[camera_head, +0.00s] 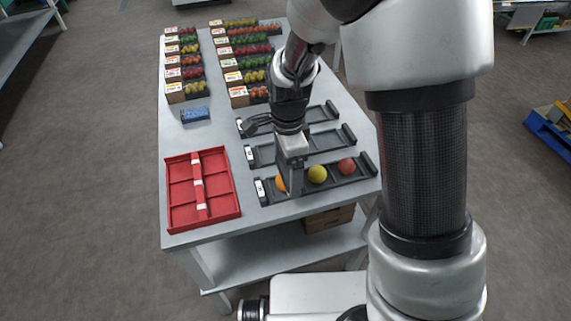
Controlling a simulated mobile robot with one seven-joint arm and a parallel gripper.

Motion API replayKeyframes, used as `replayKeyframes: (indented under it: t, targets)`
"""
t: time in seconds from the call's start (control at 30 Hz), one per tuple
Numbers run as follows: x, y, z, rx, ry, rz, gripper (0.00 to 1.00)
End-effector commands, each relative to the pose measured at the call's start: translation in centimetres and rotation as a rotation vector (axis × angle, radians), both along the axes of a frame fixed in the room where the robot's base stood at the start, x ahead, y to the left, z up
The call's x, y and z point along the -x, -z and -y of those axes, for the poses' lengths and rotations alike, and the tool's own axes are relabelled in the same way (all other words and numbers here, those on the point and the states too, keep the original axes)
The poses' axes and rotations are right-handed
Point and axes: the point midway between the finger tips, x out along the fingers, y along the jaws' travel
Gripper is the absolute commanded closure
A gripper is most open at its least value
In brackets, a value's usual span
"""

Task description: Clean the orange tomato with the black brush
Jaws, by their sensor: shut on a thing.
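The orange tomato (280,185) sits in the left part of the nearest black rack (363,176). Its right side is hidden behind my gripper. My gripper (293,180) points down at this tomato, in front of it and close against it; whether it touches cannot be told. My gripper is shut on a dark thing that blends with its fingers, which I take to be the black brush (295,186); its outline is unclear. I see no brush lying loose on the table.
A yellow tomato (317,174) and a red tomato (346,166) share the nearest rack. Two more black racks (328,139) lie behind. A red divided tray (172,213) is at left, a blue block (195,114) above it. Filled tomato boxes (175,93) line the back.

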Motion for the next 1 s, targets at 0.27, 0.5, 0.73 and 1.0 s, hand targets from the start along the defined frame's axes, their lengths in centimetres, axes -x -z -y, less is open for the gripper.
replayKeyframes:
  t: [0.27, 0.5, 0.73, 1.0]
  targets:
    - [0.7, 0.0, 0.2, 0.000, 0.000, -0.001, 0.32]
    - [0.6, 0.0, 0.2, 0.000, 0.000, -0.001, 0.32]
    - [-0.3, 0.0, -0.1, 0.000, 0.000, 0.000, 0.32]
    - [-1.6, 0.0, -0.5, 0.000, 0.000, 0.000, 0.32]
